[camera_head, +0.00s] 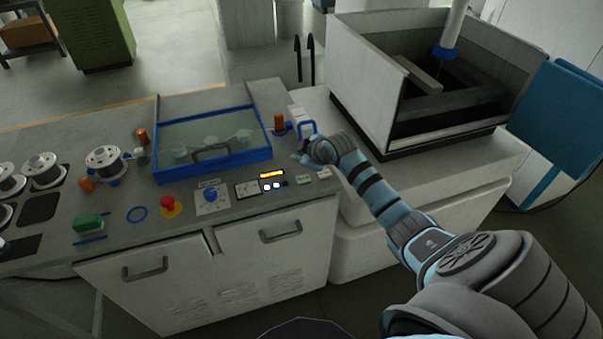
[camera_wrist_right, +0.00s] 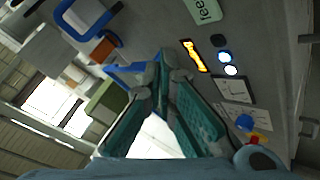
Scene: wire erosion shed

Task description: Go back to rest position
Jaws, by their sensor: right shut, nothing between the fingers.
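My right arm reaches in from the lower right of the head view. Its gripper (camera_head: 303,158) is above the back right part of the console top, beside the blue-framed cover. In the right wrist view the two teal-padded fingers of my right gripper (camera_wrist_right: 164,62) come together at their tips, with nothing between them. I cannot tell from these views exactly how high the fingertips are above the console. My left gripper is not in view.
The console (camera_head: 115,229) carries a blue-framed clear cover (camera_head: 213,177), a red stop button (camera_head: 168,202), a dial panel (camera_head: 212,200), a lit display (camera_head: 271,174) and spools (camera_head: 103,158). A blue loop handle (camera_head: 307,127) stands close to my right gripper. An open metal tank (camera_head: 365,74) stands behind my arm.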

